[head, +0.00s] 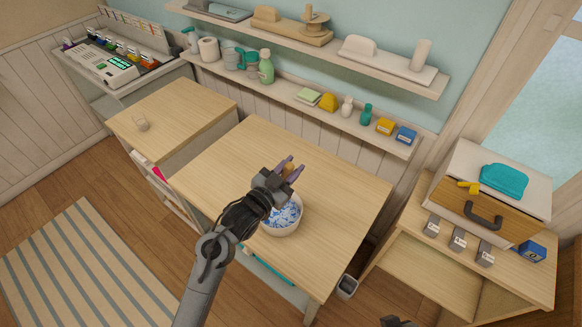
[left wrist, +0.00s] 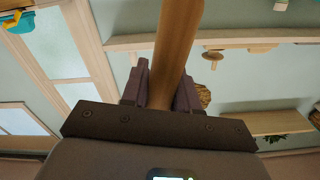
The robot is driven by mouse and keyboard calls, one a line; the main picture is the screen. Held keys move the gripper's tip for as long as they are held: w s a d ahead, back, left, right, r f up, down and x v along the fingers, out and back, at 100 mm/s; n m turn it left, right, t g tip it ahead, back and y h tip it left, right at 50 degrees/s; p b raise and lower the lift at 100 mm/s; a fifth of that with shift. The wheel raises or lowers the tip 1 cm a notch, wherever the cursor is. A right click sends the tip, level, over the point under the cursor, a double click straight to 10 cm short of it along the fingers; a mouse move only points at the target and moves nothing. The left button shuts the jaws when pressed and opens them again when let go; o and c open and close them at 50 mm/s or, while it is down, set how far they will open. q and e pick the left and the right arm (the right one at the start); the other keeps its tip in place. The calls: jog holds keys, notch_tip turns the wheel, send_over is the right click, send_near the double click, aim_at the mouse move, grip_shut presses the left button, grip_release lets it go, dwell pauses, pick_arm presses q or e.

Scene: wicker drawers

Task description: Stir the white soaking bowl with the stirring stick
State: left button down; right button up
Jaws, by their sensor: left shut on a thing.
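The white soaking bowl (head: 295,226) stands on the middle wooden table, with blue and white contents showing inside. My left gripper (head: 290,168) is above the bowl's far side, and my arm covers part of the bowl. In the left wrist view the stirring stick (left wrist: 176,45) is a brown wooden bar between the purple fingers of my left gripper (left wrist: 160,88), which is shut on it. The stick's lower end is hidden in the head view, so I cannot tell whether it touches the contents. A dark part, likely of my right gripper (head: 396,322), shows at the bottom edge; its fingers are not visible.
The table (head: 345,190) is clear around the bowl. Shelves with bottles (head: 266,68) run along the back wall. A drawer unit (head: 490,205) with a teal cloth-like item (head: 504,181) stands at right.

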pick_arm(q)
notch_tip(320, 180, down, 11)
jog(key=b, duration=0.7)
dwell(0.4)
jog(key=shift+w+a, duration=0.1)
jog(key=shift+a, duration=0.05)
dwell(0.3)
